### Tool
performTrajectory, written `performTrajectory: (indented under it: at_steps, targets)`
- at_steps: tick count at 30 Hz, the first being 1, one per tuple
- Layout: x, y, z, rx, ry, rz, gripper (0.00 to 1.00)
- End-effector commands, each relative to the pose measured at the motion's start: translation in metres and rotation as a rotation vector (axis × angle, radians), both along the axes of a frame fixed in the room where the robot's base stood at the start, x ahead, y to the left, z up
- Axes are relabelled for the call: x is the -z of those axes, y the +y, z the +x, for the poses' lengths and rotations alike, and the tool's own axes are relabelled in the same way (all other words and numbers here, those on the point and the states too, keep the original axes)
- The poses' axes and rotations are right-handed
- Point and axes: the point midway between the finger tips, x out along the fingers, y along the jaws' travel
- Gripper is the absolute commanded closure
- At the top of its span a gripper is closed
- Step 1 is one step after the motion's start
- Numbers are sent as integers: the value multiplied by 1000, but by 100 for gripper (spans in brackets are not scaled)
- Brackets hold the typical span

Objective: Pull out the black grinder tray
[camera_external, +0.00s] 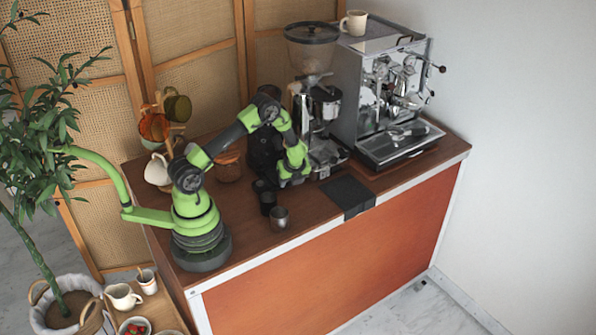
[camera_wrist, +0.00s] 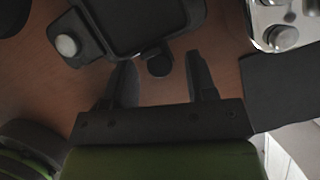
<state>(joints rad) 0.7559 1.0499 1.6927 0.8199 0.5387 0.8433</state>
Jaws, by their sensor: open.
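The black grinder (camera_external: 262,150) stands on the cart top, partly hidden behind my arm in the external view. Its black tray (camera_wrist: 140,20) fills the upper middle of the wrist view, with a small round dark knob (camera_wrist: 159,67) at its near edge. My gripper (camera_wrist: 160,75) is open, with one finger on each side of the knob. I see no clear contact between fingers and knob. In the external view my gripper (camera_external: 264,185) is low over the cart top, in front of the black grinder; the tray is hidden there.
A steel cup (camera_external: 279,217) and a small black item (camera_external: 267,203) stand near the gripper. A black mat (camera_external: 347,193) lies to the right. The tall grinder (camera_external: 312,60) and espresso machine (camera_external: 385,100) stand behind.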

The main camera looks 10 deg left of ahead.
Motion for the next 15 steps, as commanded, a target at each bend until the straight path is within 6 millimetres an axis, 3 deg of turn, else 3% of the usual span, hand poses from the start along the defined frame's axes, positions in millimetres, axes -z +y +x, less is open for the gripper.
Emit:
performTrajectory:
  at_steps: [8, 15]
  targets:
    - [2, 0, 1, -1, -1, -1, 48]
    - [2, 0, 1, -1, -1, -1, 100]
